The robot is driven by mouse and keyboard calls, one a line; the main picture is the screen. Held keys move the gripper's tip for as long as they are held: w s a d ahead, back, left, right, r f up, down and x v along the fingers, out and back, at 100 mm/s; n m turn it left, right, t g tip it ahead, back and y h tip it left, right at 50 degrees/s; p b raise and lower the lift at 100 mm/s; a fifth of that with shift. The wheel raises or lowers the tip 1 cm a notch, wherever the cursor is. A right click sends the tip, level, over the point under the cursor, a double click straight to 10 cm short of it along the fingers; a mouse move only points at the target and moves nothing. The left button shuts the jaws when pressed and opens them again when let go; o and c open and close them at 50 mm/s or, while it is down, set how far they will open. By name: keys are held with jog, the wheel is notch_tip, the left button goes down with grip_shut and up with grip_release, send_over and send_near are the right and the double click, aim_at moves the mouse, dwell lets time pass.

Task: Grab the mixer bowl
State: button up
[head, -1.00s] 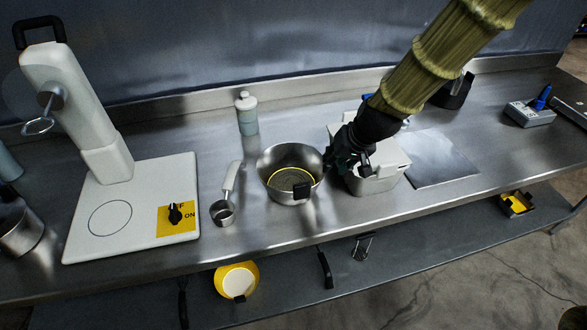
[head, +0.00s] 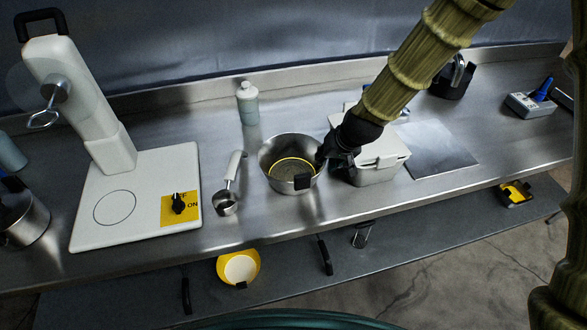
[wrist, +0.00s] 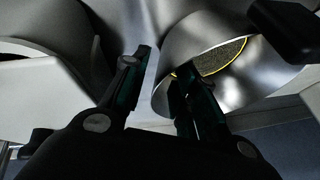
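The mixer bowl (head: 274,150) is a round steel bowl with a yellow ring inside and a black handle at its front. It stands upright on the steel counter in the head view. My gripper (head: 324,157) is at the bowl's right rim, coming down from the upper right. In the wrist view the bowl (wrist: 190,35) fills the upper right. The fingers of my gripper (wrist: 160,68) are apart there. One finger overlaps the bowl's opening and the other is outside it, with the near wall between them. Contact with the wall cannot be told.
A lidded white box (head: 378,160) stands just right of the bowl, close to my gripper. A steel scoop (head: 226,203) lies to the left, beside the white mixer stand (head: 130,225). A pale bottle (head: 247,105) stands behind. A flat metal plate (head: 438,150) lies farther right.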

jog(key=shift+p+x, duration=0.6)
jog(key=shift+x, duration=0.5)
jog(key=shift+p+x, duration=0.3)
jog(key=shift+x, duration=0.7)
jog(key=shift+s+a, duration=0.1)
jog(key=shift+a, duration=0.05)
grip_shut()
